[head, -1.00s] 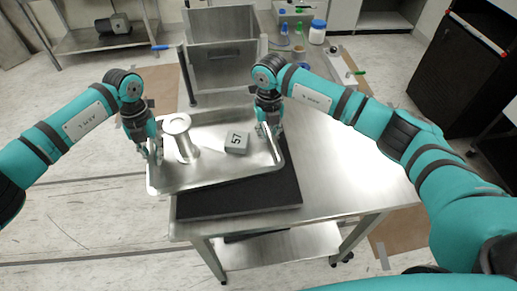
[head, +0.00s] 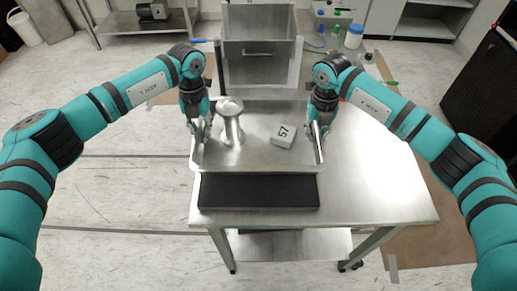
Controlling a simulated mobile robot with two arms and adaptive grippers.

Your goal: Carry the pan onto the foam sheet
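The pan (head: 255,163) is a shallow metal tray in the middle of the head view. It holds a metal spool (head: 230,125) and a small grey block marked 57 (head: 283,136). The black foam sheet (head: 258,192) lies on the metal table, with its front part showing below the pan's near rim. The pan hides any part further back, and I cannot tell whether the two touch. My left gripper (head: 201,132) is shut on the pan's left rim. My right gripper (head: 317,132) is shut on its right rim.
The table (head: 375,165) is bare to the right of the pan. A metal bin (head: 260,60) stands just behind the pan. Bottles and small items, including a white jar (head: 354,36), stand at the back right. A black cabinet (head: 488,90) is at the far right.

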